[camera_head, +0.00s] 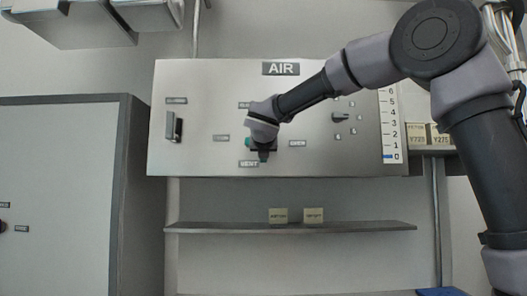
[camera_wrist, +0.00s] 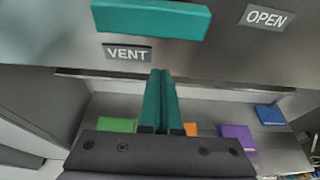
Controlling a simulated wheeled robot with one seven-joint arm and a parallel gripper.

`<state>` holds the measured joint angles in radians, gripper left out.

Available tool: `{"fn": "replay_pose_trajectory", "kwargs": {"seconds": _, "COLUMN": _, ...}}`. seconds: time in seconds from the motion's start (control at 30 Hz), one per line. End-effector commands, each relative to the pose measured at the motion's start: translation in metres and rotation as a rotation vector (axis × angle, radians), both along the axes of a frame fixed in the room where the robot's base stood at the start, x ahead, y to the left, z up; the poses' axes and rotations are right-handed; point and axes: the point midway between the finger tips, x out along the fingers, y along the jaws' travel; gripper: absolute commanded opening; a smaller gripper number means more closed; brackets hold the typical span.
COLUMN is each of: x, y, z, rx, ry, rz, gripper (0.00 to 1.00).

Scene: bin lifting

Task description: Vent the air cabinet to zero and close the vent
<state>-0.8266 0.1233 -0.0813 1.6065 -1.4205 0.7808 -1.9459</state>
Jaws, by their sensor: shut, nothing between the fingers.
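The grey air cabinet (camera_head: 200,90) with an AIR sign hangs on the wall in the head view. A small VENT label (camera_head: 248,163) sits low on its front; it also shows in the wrist view (camera_wrist: 127,52). Above that label, a teal bar handle (camera_wrist: 150,18) lies level in the wrist view. Only a bit of green shows beside my gripper in the head view. An OPEN label (camera_wrist: 266,17) is to its right. The numbered scale (camera_head: 390,125) has a blue 0 at its bottom; no pointer is clear. My gripper (camera_wrist: 161,72) is shut and empty, its tips below the handle, apart from it in the picture.
A switch (camera_head: 174,127) is at the cabinet's left and a small knob (camera_head: 340,117) right of centre. Below, a shelf (camera_head: 350,226) holds two small boxes. A large grey cabinet (camera_head: 60,190) stands left. Coloured items lie lower down in the wrist view.

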Motion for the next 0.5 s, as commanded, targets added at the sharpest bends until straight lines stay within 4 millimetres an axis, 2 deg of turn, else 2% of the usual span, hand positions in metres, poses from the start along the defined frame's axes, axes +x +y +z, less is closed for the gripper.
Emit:
{"fn": "replay_pose_trajectory", "kwargs": {"seconds": 0.03, "x": 0.008, "y": 0.000, "z": 0.000, "rx": 0.000, "ry": -0.001, "rz": -0.002, "gripper": 0.00}}
{"fn": "replay_pose_trajectory", "kwargs": {"seconds": 0.1, "x": 0.005, "y": 0.001, "z": 0.016, "rx": 0.004, "ry": -0.004, "rz": 0.001, "gripper": 0.00}}
{"fn": "replay_pose_trajectory", "kwargs": {"seconds": 0.2, "x": 0.004, "y": 0.000, "z": 0.027, "rx": 0.003, "ry": -0.002, "rz": 0.001, "gripper": 0.00}}
{"fn": "replay_pose_trajectory", "kwargs": {"seconds": 0.5, "x": 0.004, "y": 0.000, "z": 0.039, "rx": 0.001, "ry": 0.001, "rz": 0.002, "gripper": 0.00}}
